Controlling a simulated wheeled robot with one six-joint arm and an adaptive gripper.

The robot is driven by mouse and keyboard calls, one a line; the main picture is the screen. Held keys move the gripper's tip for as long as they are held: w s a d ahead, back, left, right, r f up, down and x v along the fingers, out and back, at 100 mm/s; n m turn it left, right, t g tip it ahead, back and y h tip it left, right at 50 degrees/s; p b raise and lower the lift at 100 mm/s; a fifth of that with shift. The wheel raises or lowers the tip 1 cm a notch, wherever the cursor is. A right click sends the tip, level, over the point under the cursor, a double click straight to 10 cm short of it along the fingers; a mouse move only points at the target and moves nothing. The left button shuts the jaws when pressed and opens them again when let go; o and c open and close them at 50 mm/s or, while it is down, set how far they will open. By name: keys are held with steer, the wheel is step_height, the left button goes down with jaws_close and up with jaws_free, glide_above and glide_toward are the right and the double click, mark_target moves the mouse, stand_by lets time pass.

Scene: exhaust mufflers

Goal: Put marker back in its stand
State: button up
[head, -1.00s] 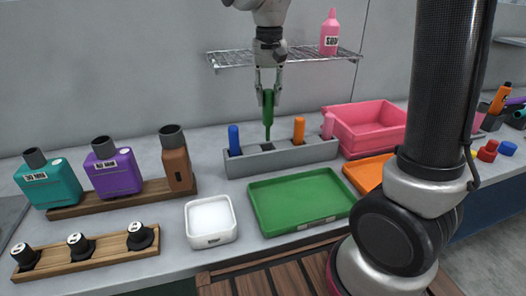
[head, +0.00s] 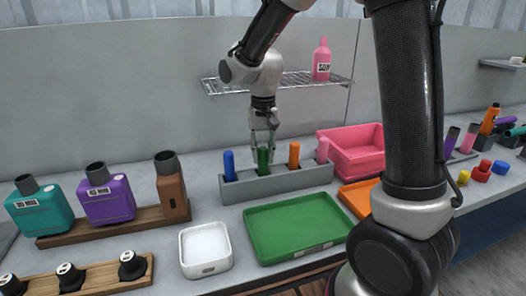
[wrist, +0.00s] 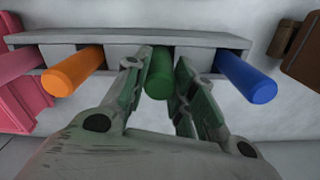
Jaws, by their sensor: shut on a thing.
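The green marker (head: 263,161) stands upright at the grey stand (head: 277,184), its lower end hidden in a slot between the blue marker (head: 229,165) and the orange marker (head: 294,155). A pink marker (head: 322,150) stands at the stand's right end. My gripper (head: 263,144) is shut on the green marker from above. In the wrist view, my gripper's fingers (wrist: 158,66) flank the green marker (wrist: 159,82), with the blue marker (wrist: 248,78) at right and the orange one (wrist: 72,73) at left. How deep the green marker sits is hard to tell.
A green tray (head: 272,254) lies in front of the stand, with a white dish (head: 207,268) left of it. A pink bin (head: 350,165) is behind at the right. A wire shelf (head: 300,84) with a pink bottle (head: 321,62) hangs above. Mufflers (head: 108,201) stand at the left.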

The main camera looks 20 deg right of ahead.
steer(key=o, duration=0.9)
step_height(320, 180, up, 12)
steer(key=s+d+n+t, duration=0.1)
steer(key=s+d, duration=0.4)
steer(key=s, duration=0.2)
steer(key=s+d+n+t, duration=0.1)
steer(key=s+d+t, duration=0.1)
steer(key=s+d, duration=0.3)
steer(key=s+d+n+t, duration=0.1)
steer(key=s+d, duration=0.4)
steer(key=s, duration=0.5)
steer(key=shift+r, duration=0.2)
